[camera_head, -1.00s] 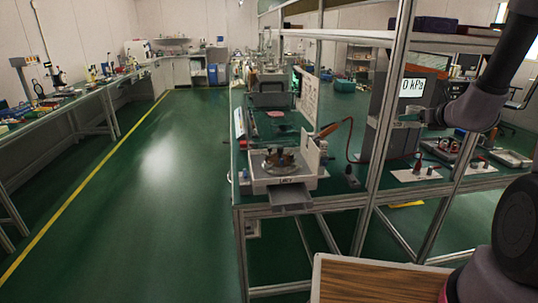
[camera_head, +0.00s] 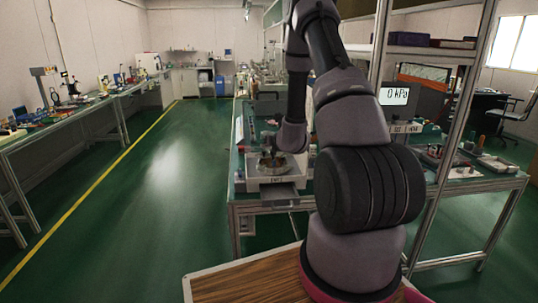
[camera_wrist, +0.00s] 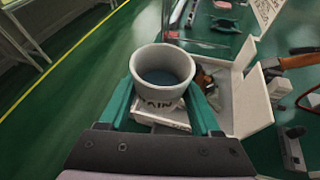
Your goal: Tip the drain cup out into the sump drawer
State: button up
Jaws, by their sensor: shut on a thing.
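The drain cup (camera_wrist: 163,72) is a pale round cup with dark lettering, partly reading "RAIN", in the wrist view. Its mouth faces the camera and its inside looks blue-grey; I cannot tell how full it is. My gripper (camera_wrist: 163,98) has green fingers on both sides of the cup and is shut on it. In the head view my gripper (camera_head: 272,150) is over the lapping machine (camera_head: 255,181), and the cup cannot be made out there. The sump drawer (camera_head: 280,194) sticks out from the machine's front, below my gripper.
The machine's white upright panel (camera_wrist: 246,95) stands just right of the cup. The frame post (camera_head: 446,165) and shelf stand to the right of my arm. A display (camera_head: 396,97) reads 0 kPa. The green floor aisle (camera_head: 150,200) on the left is clear.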

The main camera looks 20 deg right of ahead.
jog(key=d+f+m+t+y, duration=0.2)
jog(key=d+f+m+t, duration=0.1)
jog(key=f+m, duration=0.7)
jog(key=m+t, duration=0.1)
jog(key=m, duration=0.1)
jog(key=shift+w+f+m, duration=0.3)
jog(key=shift+m, duration=0.1)
dwell(1.5)
